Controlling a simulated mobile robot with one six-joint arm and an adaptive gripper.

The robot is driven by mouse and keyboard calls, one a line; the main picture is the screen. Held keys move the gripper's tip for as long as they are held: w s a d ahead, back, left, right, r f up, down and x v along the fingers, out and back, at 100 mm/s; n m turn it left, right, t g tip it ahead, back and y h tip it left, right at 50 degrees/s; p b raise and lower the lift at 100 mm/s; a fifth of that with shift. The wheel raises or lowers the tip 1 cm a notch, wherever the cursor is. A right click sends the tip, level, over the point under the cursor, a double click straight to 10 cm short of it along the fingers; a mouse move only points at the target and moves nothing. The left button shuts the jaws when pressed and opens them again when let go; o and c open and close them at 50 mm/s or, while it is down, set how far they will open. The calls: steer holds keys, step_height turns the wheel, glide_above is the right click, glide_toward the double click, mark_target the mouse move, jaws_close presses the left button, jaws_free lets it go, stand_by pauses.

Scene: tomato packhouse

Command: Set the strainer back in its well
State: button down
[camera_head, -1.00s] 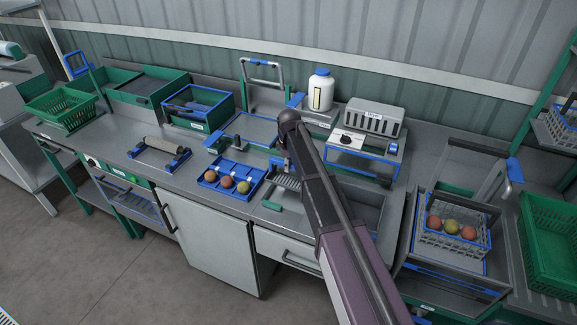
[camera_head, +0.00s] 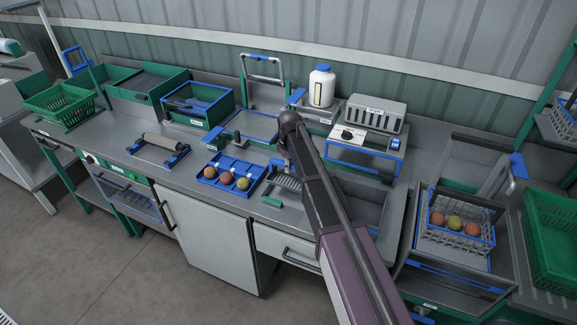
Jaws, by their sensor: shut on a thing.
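My arm reaches over the bench, and my gripper (camera_head: 278,165) points down behind and left of its dark links. It is small and partly hidden, and seems shut on a grey slotted piece, which I take to be the strainer (camera_head: 285,182). The strainer is close to the bench top, between the blue tray and the sink; whether it touches the bench I cannot tell. The grey sink basin (camera_head: 368,208), right of my arm, is partly covered by my arm. The strainer's well cannot be made out clearly.
A green piece (camera_head: 271,202) lies at the bench's front edge. A white bottle (camera_head: 321,88) and a grey slotted unit (camera_head: 375,113) stand behind. A wire crate (camera_head: 458,243) with three tomatoes is right.

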mark_target(289, 182)
steer(key=shift+f+b, duration=3.6)
steer(key=shift+f, duration=0.3)
steer(key=shift+f+b, duration=0.55)
steer(key=shift+b, duration=0.05)
steer(key=shift+c, duration=2.3)
jaws_free()
steer(key=c, duration=0.3)
steer(key=shift+r+p, duration=4.75)
steer(key=shift+s, duration=0.1)
